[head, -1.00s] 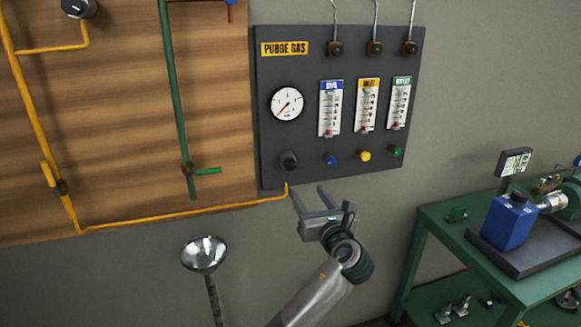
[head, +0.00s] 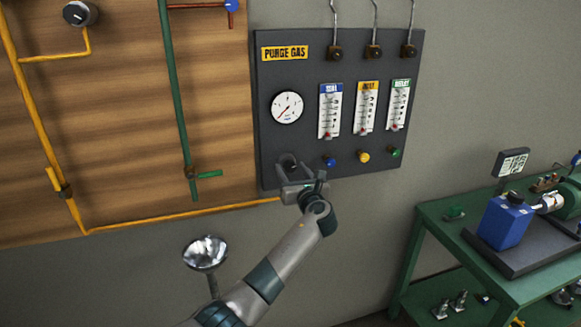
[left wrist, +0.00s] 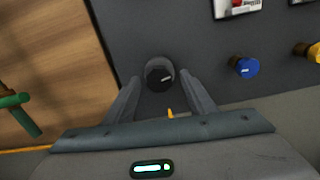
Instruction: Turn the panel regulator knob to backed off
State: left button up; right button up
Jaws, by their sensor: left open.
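The black panel regulator knob (left wrist: 159,74) sits low on the dark purge gas panel (head: 340,60). In the left wrist view it has a light pointer mark on its face. In the head view the knob (head: 287,162) is partly hidden by my gripper. My left gripper (head: 296,172) is open at the panel's lower left. In the left wrist view its fingers (left wrist: 157,82) lie on either side of the knob, with gaps showing; I cannot tell how deep they reach around it. My right gripper is not in view.
A round gauge (head: 287,107) is above the knob. A blue knob (left wrist: 245,67) and a yellow knob (left wrist: 314,52) are to its right. A yellow pipe (head: 180,217) runs to the panel's lower left. A green bench (head: 430,222) stands at the right.

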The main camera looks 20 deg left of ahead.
pick_arm(q)
jog(key=shift+w+a, duration=0.35)
jog(key=shift+w, duration=0.15)
jog(key=c, duration=1)
jog(key=shift+c, duration=0.2)
